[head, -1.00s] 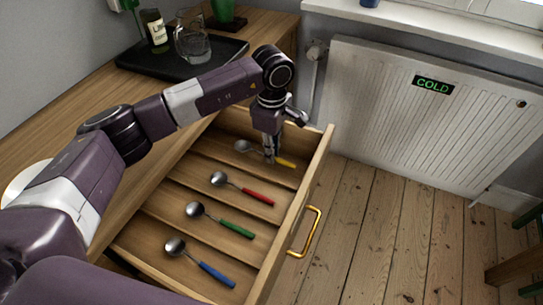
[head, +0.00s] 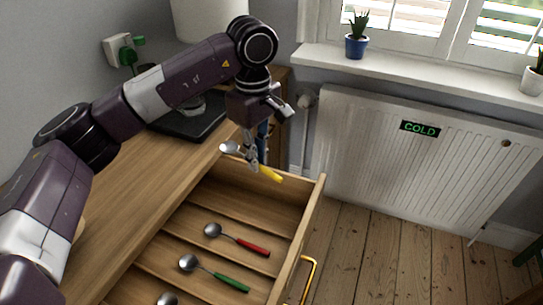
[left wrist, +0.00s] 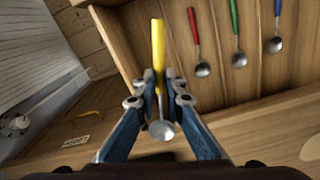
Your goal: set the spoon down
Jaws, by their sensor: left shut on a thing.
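My left gripper (head: 251,164) is shut on the yellow-handled spoon (head: 270,174). It holds the spoon in the air above the far end of the open wooden drawer (head: 300,232). In the left wrist view the yellow spoon (left wrist: 158,45) sits between the fingers (left wrist: 160,88), its metal bowl towards the wrist. The drawer's far compartment below it looks empty. A red-handled spoon (head: 253,247) and a green-handled spoon (head: 232,283) lie in nearer compartments. A blue-handled spoon (left wrist: 277,10) shows in the left wrist view. My right gripper is out of view.
The wooden counter (head: 110,215) runs along the left, with a dark tray (head: 185,122) at its back, partly behind my arm. A white radiator (head: 400,170) stands beyond the drawer. The drawer's gold handle (head: 310,278) sticks out over bare floorboards (head: 365,250).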

